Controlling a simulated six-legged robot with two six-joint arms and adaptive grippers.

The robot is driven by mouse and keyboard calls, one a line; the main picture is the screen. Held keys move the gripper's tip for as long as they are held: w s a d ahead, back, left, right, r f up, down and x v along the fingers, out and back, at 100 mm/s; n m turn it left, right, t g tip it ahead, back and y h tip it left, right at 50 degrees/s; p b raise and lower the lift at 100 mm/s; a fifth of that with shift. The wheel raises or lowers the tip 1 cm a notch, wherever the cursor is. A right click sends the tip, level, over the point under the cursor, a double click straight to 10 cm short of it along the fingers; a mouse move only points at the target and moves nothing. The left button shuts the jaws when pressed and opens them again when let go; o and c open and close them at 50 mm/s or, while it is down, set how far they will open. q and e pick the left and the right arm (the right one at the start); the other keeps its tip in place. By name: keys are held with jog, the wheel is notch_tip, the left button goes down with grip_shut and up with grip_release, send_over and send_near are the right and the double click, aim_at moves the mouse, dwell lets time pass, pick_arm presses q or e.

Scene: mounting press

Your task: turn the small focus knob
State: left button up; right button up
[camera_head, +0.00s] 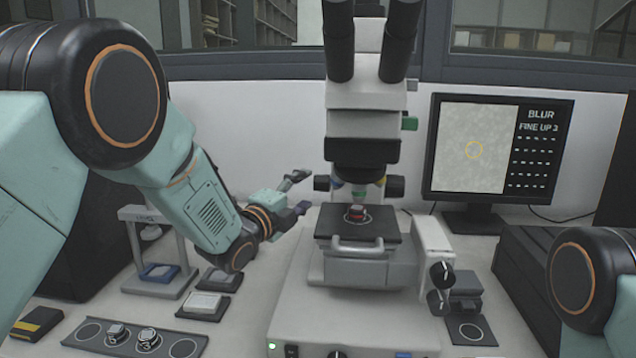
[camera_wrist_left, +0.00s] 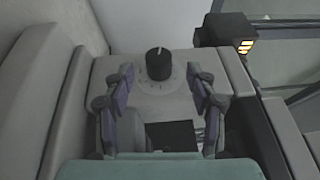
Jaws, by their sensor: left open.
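The microscope (camera_head: 362,140) stands in the middle of the bench. On the right of its base are two dark knobs, an upper one with a white line (camera_head: 442,273) and a lower one (camera_head: 438,302). My left gripper (camera_head: 298,192) is open and empty, left of the microscope stage, its fingers pointing right. In the left wrist view, a black knob with a white pointer line (camera_wrist_left: 158,64) and dial marks sits on a grey body, ahead of the spread fingers (camera_wrist_left: 160,84) and not visibly touched. I cannot tell which knob this is. My right gripper is out of view.
A monitor (camera_head: 500,150) at the right reads "BLUR" and "FINE UP 3". A sample sits on the stage (camera_head: 357,227). A grey stand (camera_head: 160,285) and a tray with round samples (camera_head: 135,340) lie at the left. A small dark block (camera_head: 465,290) stands right of the base.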

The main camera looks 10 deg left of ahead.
aim_at(317, 187)
pick_arm(q)
jog(key=x, duration=0.3)
jog(key=d+x, duration=0.1)
jog(key=x, duration=0.1)
jog(key=shift+f, duration=0.25)
jog(key=shift+w, duration=0.25)
jog(key=shift+a+r, duration=0.25)
jog(key=shift+r, duration=0.05)
jog(key=shift+d, duration=0.1)
jog(key=shift+w+d, duration=0.15)
jog(key=shift+d, duration=0.1)
jog(key=shift+w+d+f, duration=0.1)
jog(key=shift+w+f, duration=0.15)
jog(key=shift+s+a+r, duration=0.15)
jog(key=shift+s+a, duration=0.05)
jog(key=shift+a, duration=0.1)
jog(key=c, duration=0.3)
jog(key=shift+s+r, duration=0.1)
jog(key=shift+c, duration=0.8)
jog(key=shift+d, duration=0.2)
jog(key=c, duration=0.7)
jog(key=m+t+h+b, duration=0.2)
jog(key=t+b, duration=0.1)
jog(key=b, duration=1)
jog(key=shift+a+m+t+h, duration=0.1)
jog(key=shift+m+t+h, duration=0.3)
jog(key=shift+h+b, duration=0.3)
jog(key=shift+b, duration=0.2)
jog(key=shift+r, duration=0.1)
